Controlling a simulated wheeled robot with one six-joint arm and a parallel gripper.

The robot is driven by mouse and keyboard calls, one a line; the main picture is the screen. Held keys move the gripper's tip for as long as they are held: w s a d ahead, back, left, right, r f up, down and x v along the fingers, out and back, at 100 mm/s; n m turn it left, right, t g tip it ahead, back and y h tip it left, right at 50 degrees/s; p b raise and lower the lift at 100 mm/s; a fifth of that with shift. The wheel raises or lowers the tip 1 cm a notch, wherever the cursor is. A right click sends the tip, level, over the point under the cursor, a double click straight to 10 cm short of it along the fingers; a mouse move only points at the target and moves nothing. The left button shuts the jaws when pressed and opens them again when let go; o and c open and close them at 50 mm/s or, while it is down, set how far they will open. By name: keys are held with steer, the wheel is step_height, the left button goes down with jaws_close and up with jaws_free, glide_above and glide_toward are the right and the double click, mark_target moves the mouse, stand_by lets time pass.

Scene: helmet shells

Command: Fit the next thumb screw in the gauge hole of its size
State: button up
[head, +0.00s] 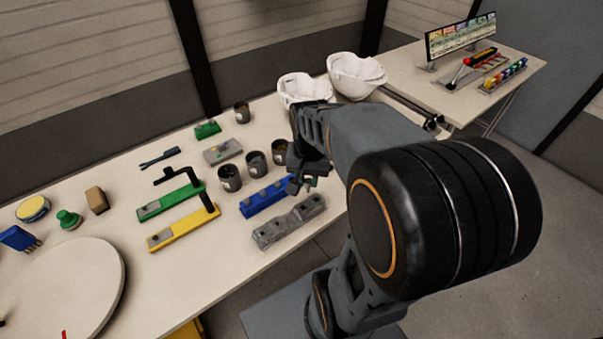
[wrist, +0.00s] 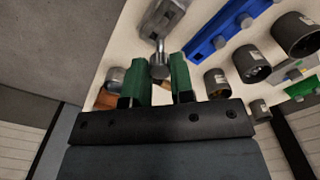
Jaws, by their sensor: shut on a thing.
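My gripper (wrist: 161,66) has green fingers and is shut on a grey metal thumb screw (wrist: 160,70). The screw's round head lies between the fingertips, and its thin shank points toward the grey gauge block (wrist: 168,14). I cannot tell whether the shank touches the block or enters a hole. In the head view my gripper (head: 300,184) hangs over the blue block's right end, partly hidden by my wrist; the screw is not clear there. The grey block (head: 288,222) lies nearest the table's front edge. The blue block (head: 266,197), with raised knobs, lies just behind it.
Dark cups (head: 230,177) stand in a row behind the blue block. Green (head: 171,201) and yellow (head: 184,230) bars with black handles lie to the left. White helmet shells (head: 355,75) are at the back right. A round white disc (head: 70,285) covers the front left.

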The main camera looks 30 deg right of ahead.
steer(key=shift+s+r, duration=0.15)
steer(key=shift+s, duration=0.2)
steer(key=shift+r, duration=0.1)
steer(key=shift+w+d+r+p, duration=0.1)
steer(key=shift+w+r+p, duration=0.2)
steer(key=shift+r+p, duration=0.35)
steer(key=shift+w+a+r+p, duration=0.1)
steer(key=shift+w+r+p, duration=0.15)
steer(key=shift+r+p, duration=0.4)
steer(key=shift+w+d+r+p, duration=0.1)
steer(key=shift+w+r+p, duration=0.2)
steer(key=shift+r+p, duration=0.35)
steer(key=shift+r, duration=0.1)
stand_by(0.5)
steer(key=shift+a+f+b, duration=0.3)
steer(key=shift+b, duration=0.05)
steer(key=a+f+b, duration=0.8)
steer(key=a+f, duration=0.3)
steer(key=a, duration=0.3)
steer(key=shift+s, duration=0.4)
